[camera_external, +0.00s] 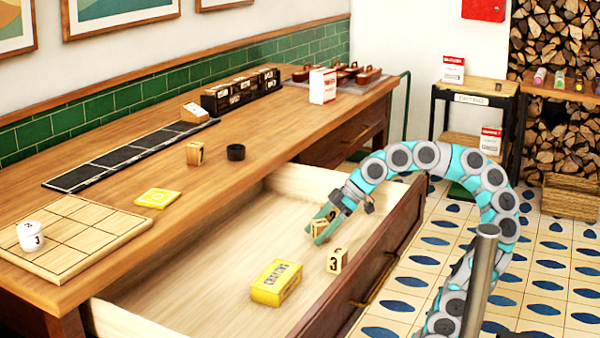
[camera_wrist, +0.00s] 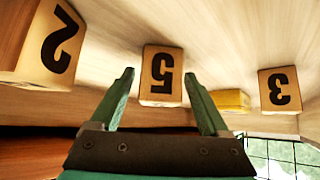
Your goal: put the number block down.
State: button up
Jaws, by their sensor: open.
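The number blocks are pale wooden cubes with black digits, in the open drawer (camera_external: 190,262). In the wrist view a block with 5 (camera_wrist: 161,76) stands between and just beyond my fingertips, a block with 2 (camera_wrist: 45,50) is at the left and a block with 3 (camera_wrist: 280,90) at the right. The digits look upside down there. In the external view the 3 block (camera_external: 337,261) stands clear beside my gripper (camera_external: 321,227); a block at the fingers (camera_external: 317,226) is partly hidden. My gripper's green fingers (camera_wrist: 160,76) are spread apart; contact with the 5 block cannot be told.
A yellow crayon box (camera_external: 276,283) lies in the drawer near the 3 block; it also shows in the wrist view (camera_wrist: 230,100). The drawer's front wall (camera_external: 375,265) is close to my gripper. The drawer's left part is bare. On the counter another wooden block (camera_external: 195,154) stands near a dark ring (camera_external: 236,152).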

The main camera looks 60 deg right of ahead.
jog(key=shift+r, duration=0.25)
jog(key=p+v, duration=0.1)
jog(key=v, duration=1.1)
